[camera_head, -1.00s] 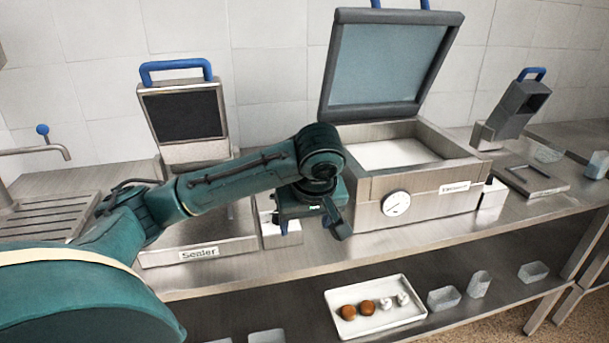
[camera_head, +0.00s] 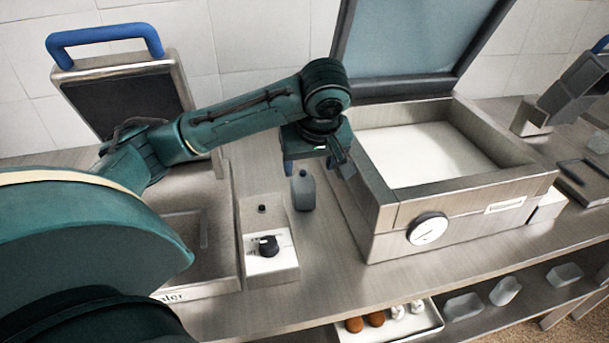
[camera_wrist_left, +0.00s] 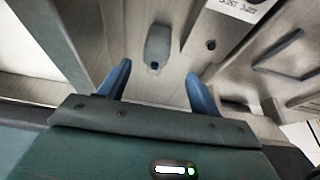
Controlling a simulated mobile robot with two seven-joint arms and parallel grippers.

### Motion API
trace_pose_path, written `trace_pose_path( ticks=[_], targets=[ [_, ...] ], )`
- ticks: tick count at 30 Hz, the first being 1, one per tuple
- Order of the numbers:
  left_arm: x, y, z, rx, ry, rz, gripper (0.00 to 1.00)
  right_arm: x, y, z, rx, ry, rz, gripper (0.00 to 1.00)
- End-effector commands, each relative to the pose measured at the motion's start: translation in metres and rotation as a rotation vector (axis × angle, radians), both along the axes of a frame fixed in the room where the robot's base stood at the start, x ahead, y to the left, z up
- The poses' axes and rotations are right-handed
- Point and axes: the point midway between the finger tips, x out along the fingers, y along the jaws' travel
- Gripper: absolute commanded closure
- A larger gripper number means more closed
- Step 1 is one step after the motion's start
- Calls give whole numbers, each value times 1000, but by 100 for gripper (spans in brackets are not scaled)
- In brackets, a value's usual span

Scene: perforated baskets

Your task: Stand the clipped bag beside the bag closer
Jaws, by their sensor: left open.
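A small grey bag-like object (camera_head: 303,190) with a narrower top stands on the counter between the sealer and the open chamber machine. I take it to be the clipped bag, but its clip cannot be made out. My left gripper (camera_head: 312,166) hangs just above and behind it in the head view, open and empty. In the left wrist view the grey object (camera_wrist_left: 158,46) lies ahead of the gap between the open blue fingers (camera_wrist_left: 158,78), apart from them. A dark grey device (camera_head: 575,88) with a blue handle at the far right may be the bag closer; no label shows.
The sealer (camera_head: 130,85) with its control box (camera_head: 270,255) is close on the left. The chamber machine (camera_head: 385,225), lid raised, is close on the right. A strip of bare counter (camera_head: 315,262) lies between. A white tray (camera_head: 395,332) sits on the shelf below.

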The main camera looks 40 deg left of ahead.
Motion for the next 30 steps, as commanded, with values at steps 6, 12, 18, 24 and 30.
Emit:
trace_pose_path(
  ticks=[6,12,18,24,30],
  targets=[
    [3,4,-13,0,4,0,36,0,0,-1,1,-1,1,64],
    [12,17,-48,2,4,3,36,0,1,-1,1,-4,2,64],
    [19,24,-70,1,1,1,36,0,1,-1,2,-5,3,64],
    [27,33,-80,2,1,4,36,0,1,1,2,-4,3,64],
    [40,49,-103,1,4,2,36,-1,1,1,0,1,2,64]
  ],
)
